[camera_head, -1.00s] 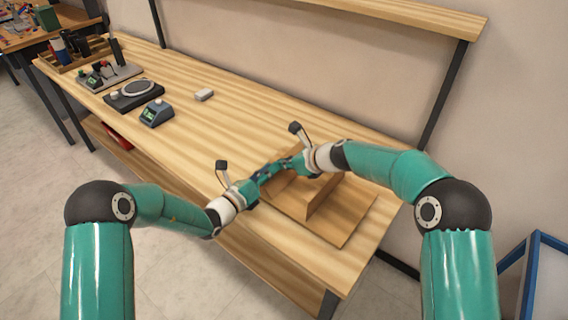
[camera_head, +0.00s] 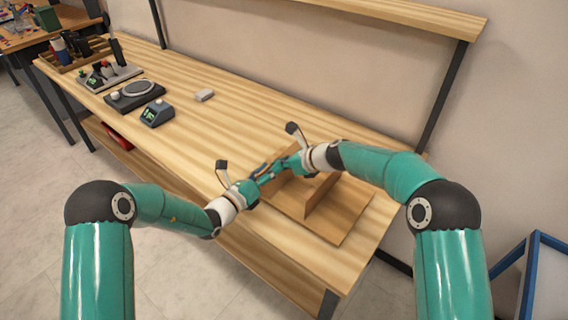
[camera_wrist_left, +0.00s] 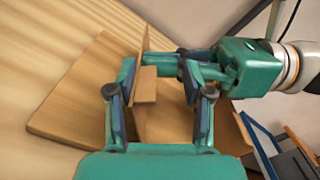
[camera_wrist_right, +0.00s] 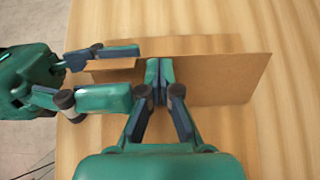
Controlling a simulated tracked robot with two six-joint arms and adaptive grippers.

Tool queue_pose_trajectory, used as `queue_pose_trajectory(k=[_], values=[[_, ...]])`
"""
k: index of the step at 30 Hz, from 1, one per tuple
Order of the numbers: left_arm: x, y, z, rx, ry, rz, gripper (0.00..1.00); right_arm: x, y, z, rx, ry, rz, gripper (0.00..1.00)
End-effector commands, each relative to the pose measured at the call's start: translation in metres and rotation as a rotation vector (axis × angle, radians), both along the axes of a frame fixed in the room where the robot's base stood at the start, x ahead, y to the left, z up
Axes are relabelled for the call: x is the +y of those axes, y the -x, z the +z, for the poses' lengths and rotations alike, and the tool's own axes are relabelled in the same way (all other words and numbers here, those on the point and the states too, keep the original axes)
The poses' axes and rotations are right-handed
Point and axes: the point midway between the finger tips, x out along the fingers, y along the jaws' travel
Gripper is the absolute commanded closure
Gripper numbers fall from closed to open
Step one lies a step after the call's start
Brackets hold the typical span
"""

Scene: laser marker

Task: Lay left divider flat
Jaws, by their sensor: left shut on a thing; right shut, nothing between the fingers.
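A flat brown wooden base panel (camera_head: 350,228) lies near the right end of the workbench, and an upright brown divider (camera_head: 322,194) stands on it. The divider's broad face shows in the right wrist view (camera_wrist_right: 225,80). My left gripper (camera_head: 262,178) is shut on a brown wooden piece (camera_wrist_right: 110,65), which also shows between its fingers in the left wrist view (camera_wrist_left: 146,88). I cannot tell how that piece meets the panels. My right gripper (camera_wrist_right: 160,85) is shut and empty, close beside the left fingers and in front of the divider. The grippers hide part of the contact area.
The middle of the bench is clear. A shelf (camera_head: 390,18) runs above the back.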

Motion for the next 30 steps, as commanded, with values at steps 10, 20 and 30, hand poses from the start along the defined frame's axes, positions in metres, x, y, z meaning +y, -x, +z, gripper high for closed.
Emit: queue_pose_trajectory(k=[10,20,30], values=[[-0.001,0.004,-0.002,0.003,-0.002,-0.007,0.57,0.000,0.002,-0.006,0.009,0.003,0.004,1.00],[0.024,0.035,-0.001,0.002,-0.001,-0.004,0.57,0.000,0.002,-0.005,0.006,0.003,0.003,1.00],[0.045,0.064,-0.002,0.000,0.000,-0.004,0.57,0.000,0.001,-0.003,0.004,0.002,0.002,1.00]])
